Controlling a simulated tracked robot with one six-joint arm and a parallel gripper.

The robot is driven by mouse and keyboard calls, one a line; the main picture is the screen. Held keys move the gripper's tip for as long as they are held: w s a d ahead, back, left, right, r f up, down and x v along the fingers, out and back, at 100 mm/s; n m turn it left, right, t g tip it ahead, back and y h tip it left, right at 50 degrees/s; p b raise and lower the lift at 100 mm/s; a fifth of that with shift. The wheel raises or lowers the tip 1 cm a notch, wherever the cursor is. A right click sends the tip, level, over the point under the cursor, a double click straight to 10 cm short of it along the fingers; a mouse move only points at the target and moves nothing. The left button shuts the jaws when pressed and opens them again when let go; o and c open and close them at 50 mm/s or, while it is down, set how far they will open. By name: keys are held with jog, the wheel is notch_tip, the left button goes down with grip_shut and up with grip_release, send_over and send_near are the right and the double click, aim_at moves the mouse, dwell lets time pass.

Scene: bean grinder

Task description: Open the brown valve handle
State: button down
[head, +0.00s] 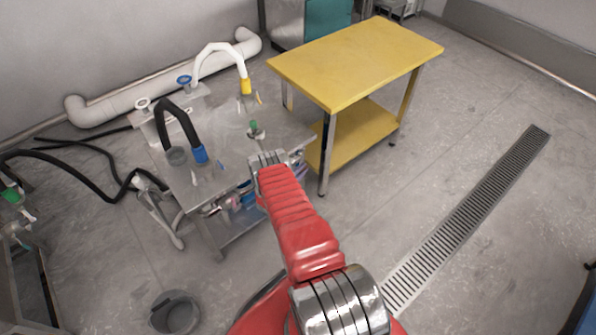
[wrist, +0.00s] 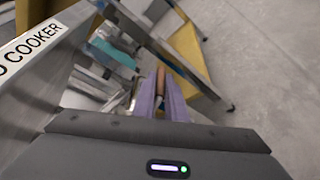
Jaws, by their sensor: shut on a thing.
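In the wrist view the brown valve handle (wrist: 160,80) shows as a narrow brown strip between the two purple fingers of my gripper (wrist: 161,92). The fingers are shut on it, and they cover much of it. In the head view my red arm reaches to the front right of the grey metal table (head: 225,145), with the grey end of the arm (head: 267,159) at the table's edge. The brown handle cannot be made out there.
A black hose (head: 178,118) and a white hose (head: 218,50) arch over the table. A yellow table (head: 355,58) stands just right of it. A grey bucket (head: 176,314) is on the floor at lower left. Floor around the drain grate (head: 465,220) is clear.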

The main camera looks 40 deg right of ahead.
jog(key=shift+s+a+f, duration=0.15)
jog(key=shift+f, duration=0.05)
jog(key=c, duration=2.2)
grip_release()
jog(key=o, duration=0.4)
jog(key=shift+r, duration=0.15)
jog(key=v, duration=1.3)
jog(key=shift+a, duration=0.3)
jog(key=shift+s, duration=0.1)
